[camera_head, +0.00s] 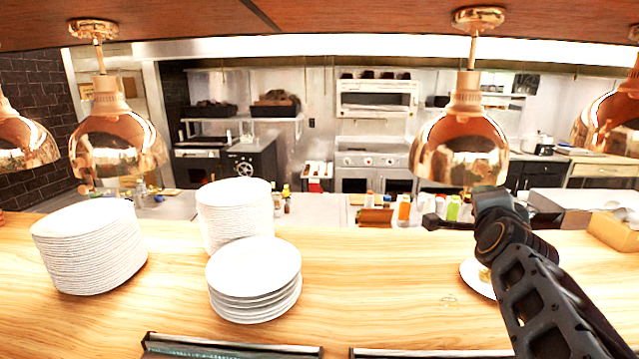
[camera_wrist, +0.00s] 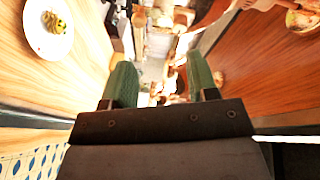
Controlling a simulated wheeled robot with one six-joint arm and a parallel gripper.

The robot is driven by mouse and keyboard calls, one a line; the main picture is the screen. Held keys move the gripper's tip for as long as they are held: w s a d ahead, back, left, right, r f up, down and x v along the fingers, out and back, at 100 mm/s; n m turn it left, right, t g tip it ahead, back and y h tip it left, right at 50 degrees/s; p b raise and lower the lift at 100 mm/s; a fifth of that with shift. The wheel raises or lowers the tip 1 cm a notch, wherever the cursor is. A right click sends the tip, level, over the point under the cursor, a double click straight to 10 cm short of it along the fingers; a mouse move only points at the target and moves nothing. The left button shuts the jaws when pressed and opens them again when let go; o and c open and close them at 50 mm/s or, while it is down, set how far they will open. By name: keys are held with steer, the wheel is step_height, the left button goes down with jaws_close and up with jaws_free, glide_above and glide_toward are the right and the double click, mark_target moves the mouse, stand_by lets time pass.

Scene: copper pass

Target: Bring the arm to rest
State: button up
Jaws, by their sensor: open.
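My gripper (camera_wrist: 160,75) shows in the wrist view with its two green fingers wide apart and nothing between them. In the head view my arm reaches up from the lower right over the wooden counter (camera_head: 380,285), and its dark end (camera_head: 490,200) is just below a copper lamp (camera_head: 460,150). The fingers cannot be made out there. A white plate (camera_head: 470,278) with food lies on the counter, partly hidden behind my arm. The plate also shows at the upper left of the wrist view (camera_wrist: 35,40), apart from the fingers.
Stacks of white plates stand at the left (camera_head: 90,250), at the centre back (camera_head: 235,215) and in front (camera_head: 254,285). Other copper lamps hang at the left (camera_head: 115,140) and right (camera_head: 605,120). Bottles (camera_head: 453,208) stand behind the counter. The counter's middle is clear.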

steer(key=s+a+f+n+g+y, duration=0.3)
steer(key=s+a+f+n+g, duration=0.2)
steer(key=a+f+n, duration=0.4)
steer(key=s+a+f+n+g+y, duration=0.4)
steer(key=s+a+f+n, duration=0.4)
steer(key=f, duration=0.7)
steer(key=shift+s+a+n+g, duration=0.2)
steer(key=shift+a+n+g, duration=0.5)
steer(key=shift+n, duration=0.5)
